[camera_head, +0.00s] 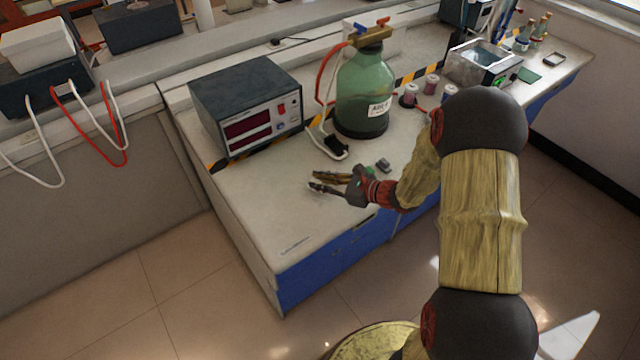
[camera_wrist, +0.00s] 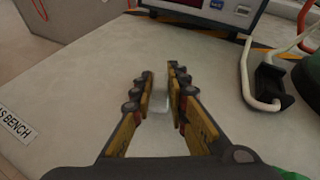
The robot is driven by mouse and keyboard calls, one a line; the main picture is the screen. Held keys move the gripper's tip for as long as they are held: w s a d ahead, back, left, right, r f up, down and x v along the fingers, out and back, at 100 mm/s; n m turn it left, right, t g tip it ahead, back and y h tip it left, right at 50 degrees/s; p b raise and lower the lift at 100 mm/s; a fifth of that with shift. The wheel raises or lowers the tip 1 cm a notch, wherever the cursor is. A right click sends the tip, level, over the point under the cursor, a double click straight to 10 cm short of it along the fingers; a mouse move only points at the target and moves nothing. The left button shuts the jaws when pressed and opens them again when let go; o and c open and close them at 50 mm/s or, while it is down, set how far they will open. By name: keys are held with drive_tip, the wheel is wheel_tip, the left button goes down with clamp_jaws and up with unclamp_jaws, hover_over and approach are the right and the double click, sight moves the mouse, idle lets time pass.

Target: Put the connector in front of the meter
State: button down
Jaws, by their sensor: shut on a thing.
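The meter (camera_head: 248,108), a dark box with a pale front and two red displays, stands at the bench's left end. Its lower front edge shows at the top of the wrist view (camera_wrist: 215,10). My gripper (camera_head: 315,182) is low over the bench top, in front of the meter and to its right in the head view. In the wrist view its fingers (camera_wrist: 160,78) are shut on a small pale piece (camera_wrist: 159,104), which appears to be the connector. The fingers hide most of it. I cannot tell whether it touches the bench.
A green glass bottle (camera_head: 363,92) stands right of the meter. A black clip with a white cable (camera_head: 335,147) lies near its base. A small grey block (camera_head: 383,165) lies behind my gripper. The bench top (camera_head: 255,205) left of my gripper is clear to the front edge.

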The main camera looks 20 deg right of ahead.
drive_tip(key=c, duration=2.2)
unclamp_jaws()
drive_tip(key=shift+f, duration=0.15)
drive_tip(key=o, duration=0.5)
drive_tip(key=shift+c, duration=0.2)
